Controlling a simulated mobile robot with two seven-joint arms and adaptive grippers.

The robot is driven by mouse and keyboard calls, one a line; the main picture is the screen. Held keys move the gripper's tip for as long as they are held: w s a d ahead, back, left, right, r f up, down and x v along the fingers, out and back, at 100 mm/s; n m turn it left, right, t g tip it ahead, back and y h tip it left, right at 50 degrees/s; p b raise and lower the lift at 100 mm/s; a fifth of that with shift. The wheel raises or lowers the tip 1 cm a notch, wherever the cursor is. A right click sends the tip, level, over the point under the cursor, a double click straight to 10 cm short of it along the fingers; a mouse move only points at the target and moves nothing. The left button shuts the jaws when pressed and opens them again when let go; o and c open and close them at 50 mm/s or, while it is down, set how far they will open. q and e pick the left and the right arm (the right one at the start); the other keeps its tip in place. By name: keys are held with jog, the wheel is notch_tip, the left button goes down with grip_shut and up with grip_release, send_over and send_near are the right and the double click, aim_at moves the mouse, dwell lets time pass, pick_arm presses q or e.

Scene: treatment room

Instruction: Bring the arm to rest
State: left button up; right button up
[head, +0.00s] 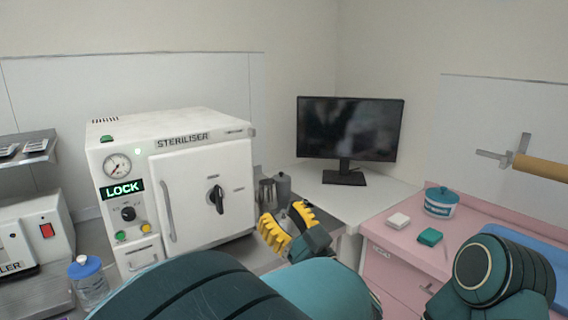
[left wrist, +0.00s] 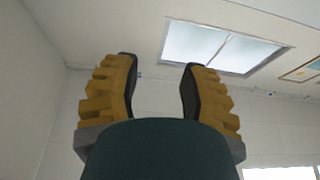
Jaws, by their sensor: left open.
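My left gripper (head: 283,216) shows in the head view at the lower middle, with its yellow fingers apart and empty. It is in front of the counter, to the right of the white steriliser. In the left wrist view both fingers (left wrist: 158,65) point up toward the ceiling, with nothing between them. My teal left arm fills the bottom of the head view. Part of my right arm shows at the lower right, but its gripper is out of view.
The steriliser (head: 185,185) has its door closed and a lit LOCK sign. Metal canisters (head: 283,187) stand behind my left gripper. A monitor (head: 349,128) stands on the corner desk. A pink cabinet (head: 400,240) at right bears a teal-lidded tub (head: 440,209) and small boxes. A blue-capped bottle (head: 89,282) stands lower left.

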pick_arm(q)
jog(key=w+a+f+m+g+h, duration=0.2)
jog(key=a+f+h, duration=0.15)
jog(key=f, duration=0.65)
jog(key=w+a+f+m+g+h, duration=0.15)
jog(key=f+h, duration=0.25)
jog(key=f, duration=0.6)
jog(key=w+a+f+m+g+h, duration=0.1)
jog(key=w+a+f+m+h, duration=0.15)
jog(key=f, duration=0.65)
jog(key=s+a+f+g+h, duration=0.35)
jog(key=s+f+g, duration=0.25)
jog(key=s+f, duration=0.5)
jog(key=s+d+f+g+h, duration=0.1)
jog(key=s+f+g+h, duration=0.3)
jog(key=s+f, duration=0.4)
jog(key=s+g, duration=0.1)
jog(key=s, duration=0.3)
jog(key=shift+s+d+g, duration=0.15)
jog(key=shift+s+g, duration=0.2)
jog(key=shift+s, duration=0.05)
jog(key=shift+f, duration=0.1)
